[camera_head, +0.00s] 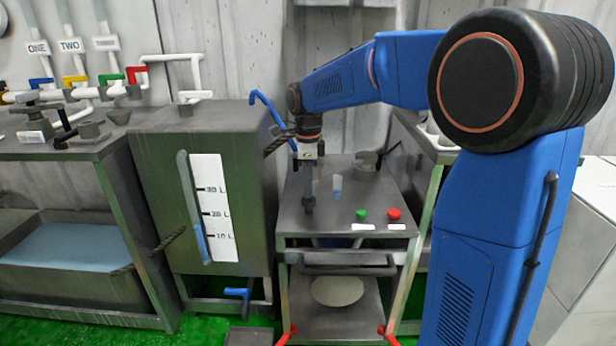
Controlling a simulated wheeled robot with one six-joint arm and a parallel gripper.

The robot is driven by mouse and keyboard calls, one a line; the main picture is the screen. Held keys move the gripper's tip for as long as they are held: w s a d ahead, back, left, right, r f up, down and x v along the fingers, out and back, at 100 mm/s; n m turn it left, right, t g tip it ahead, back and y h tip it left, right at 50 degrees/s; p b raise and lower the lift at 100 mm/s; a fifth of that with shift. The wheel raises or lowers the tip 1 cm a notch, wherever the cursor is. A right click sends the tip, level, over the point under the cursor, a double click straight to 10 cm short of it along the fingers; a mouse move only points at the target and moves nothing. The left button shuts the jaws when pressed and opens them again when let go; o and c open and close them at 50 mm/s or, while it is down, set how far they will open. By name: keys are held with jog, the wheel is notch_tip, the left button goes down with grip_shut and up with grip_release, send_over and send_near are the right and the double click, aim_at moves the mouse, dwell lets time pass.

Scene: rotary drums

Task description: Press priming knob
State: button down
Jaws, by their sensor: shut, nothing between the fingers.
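My gripper (308,206) hangs from my blue arm, pointing down over the left part of a grey metal cart's top (330,215). It is shut and empty; I cannot tell whether its tip touches the top. To its right on the cart top are a green button (362,214) and a red button (393,214), each with a white label in front. A grey round fitting (367,160) stands at the back of the cart top. No knob is legibly marked as the priming knob. A small clear, bluish cylinder (337,186) stands right of the gripper.
A grey tank (150,190) with a litre gauge (215,208) stands left of the cart. A blue pipe (268,108) bends beside my gripper. A bench with a basin (60,250) and coloured-handle valves is farther left. The cart's front right top is clear around the buttons.

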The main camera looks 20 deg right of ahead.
aim_at(308, 200)
jog(key=shift+f, duration=0.25)
jog(key=shift+f, duration=0.15)
jog(key=shift+f, duration=1.75)
jog(key=shift+s, duration=0.1)
